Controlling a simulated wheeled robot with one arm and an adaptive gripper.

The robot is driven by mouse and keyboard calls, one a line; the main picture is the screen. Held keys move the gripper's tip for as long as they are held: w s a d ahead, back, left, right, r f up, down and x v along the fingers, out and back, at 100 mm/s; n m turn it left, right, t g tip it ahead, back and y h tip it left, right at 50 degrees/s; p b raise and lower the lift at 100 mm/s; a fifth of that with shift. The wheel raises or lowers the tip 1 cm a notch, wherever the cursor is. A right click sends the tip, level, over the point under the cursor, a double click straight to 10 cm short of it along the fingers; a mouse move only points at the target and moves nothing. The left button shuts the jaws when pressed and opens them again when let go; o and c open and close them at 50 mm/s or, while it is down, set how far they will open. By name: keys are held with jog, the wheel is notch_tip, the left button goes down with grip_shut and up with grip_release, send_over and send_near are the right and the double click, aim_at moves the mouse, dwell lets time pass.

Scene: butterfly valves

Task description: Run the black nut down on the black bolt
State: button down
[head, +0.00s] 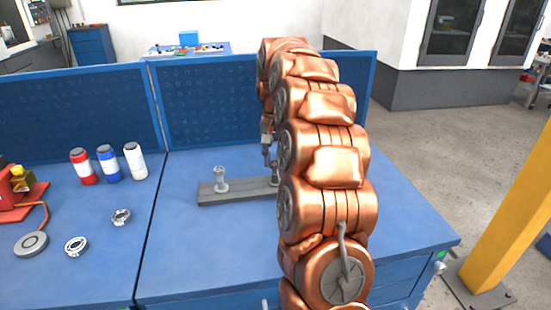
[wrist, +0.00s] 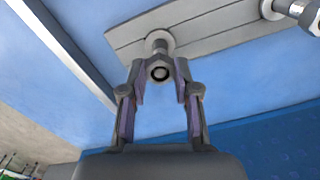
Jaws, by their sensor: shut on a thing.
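My gripper (wrist: 161,80) points down at the plate and is shut on the black nut (wrist: 160,68), which looks dark grey here. The nut sits around the black bolt, whose round end shows in the nut's middle; the bolt's base is a round washer-like collar (wrist: 158,40) on the grey plate (wrist: 215,25). How far down the thread the nut sits is hard to tell. In the head view, my gripper (head: 269,150) is above the right part of the plate (head: 235,192), and my arm hides much of this bolt.
A second, lighter bolt (head: 221,178) with a nut stands on the plate's left part; it also shows at the upper right in the wrist view (wrist: 300,12). Three bottles (head: 108,163), metal rings (head: 76,246) and a red device (head: 20,200) are on the left bench. The bench front is clear.

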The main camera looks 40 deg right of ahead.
jog(key=shift+f+m+b, duration=0.15)
jog(key=shift+m+b, duration=0.45)
jog(key=shift+m, duration=0.1)
jog(key=m+b, duration=0.2)
jog(key=m, duration=0.2)
jog(key=m+b, duration=0.2)
jog(key=m, duration=0.4)
jog(key=shift+w, duration=0.1)
jog(key=m+b, duration=0.2)
jog(key=m, duration=0.4)
jog(key=m+b, duration=0.2)
jog(key=m, duration=0.3)
jog(key=shift+w, duration=0.1)
jog(key=shift+m, duration=0.7)
jog(key=c, duration=0.8)
grip_release()
jog(key=shift+o, duration=0.2)
